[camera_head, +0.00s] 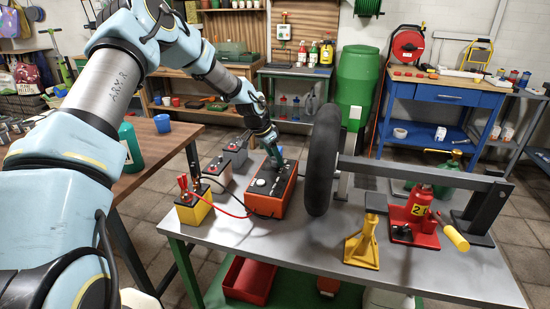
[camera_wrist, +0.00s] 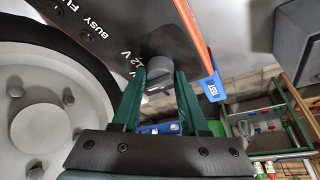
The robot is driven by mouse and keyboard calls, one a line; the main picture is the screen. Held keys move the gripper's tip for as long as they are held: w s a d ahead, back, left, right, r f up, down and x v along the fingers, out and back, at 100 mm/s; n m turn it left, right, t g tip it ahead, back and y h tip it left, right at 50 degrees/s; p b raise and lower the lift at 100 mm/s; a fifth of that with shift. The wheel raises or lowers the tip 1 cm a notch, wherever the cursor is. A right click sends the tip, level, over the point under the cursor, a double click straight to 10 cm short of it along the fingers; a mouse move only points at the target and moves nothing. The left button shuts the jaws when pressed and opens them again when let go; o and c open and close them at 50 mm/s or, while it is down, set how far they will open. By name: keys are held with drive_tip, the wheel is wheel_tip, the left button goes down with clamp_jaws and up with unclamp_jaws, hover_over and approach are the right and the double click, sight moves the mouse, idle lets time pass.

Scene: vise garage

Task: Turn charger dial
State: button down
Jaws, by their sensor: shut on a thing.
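The charger is an orange box (camera_head: 283,196) with a dark sloped top panel, standing on the grey metal workbench just left of an upright black tyre. In the wrist view the charger's dark panel (camera_wrist: 130,30) fills the top, with white lettering such as "12 V". The grey round charger dial (camera_wrist: 158,70) sits between the two green fingers. My gripper (camera_head: 276,163) reaches down to the far part of the panel and is shut on the dial; it also shows in the wrist view (camera_wrist: 160,84). In the head view the gripped dial is hidden by my gripper.
The tyre (camera_head: 321,160) stands close to the charger's right, and its wheel hub (camera_wrist: 40,130) fills the wrist view's left. A yellow battery (camera_head: 194,207) with a red cable is at left. A yellow jack stand (camera_head: 363,246) and red bottle jack (camera_head: 416,208) stand right.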

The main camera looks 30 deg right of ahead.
drive_tip(key=shift+c, duration=2.2)
unclamp_jaws()
drive_tip(key=shift+r, duration=0.1)
drive_tip(key=b+v, duration=0.2)
drive_tip(key=v, duration=0.8)
drive_tip(key=shift+r, duration=0.25)
drive_tip(key=shift+a, duration=0.2)
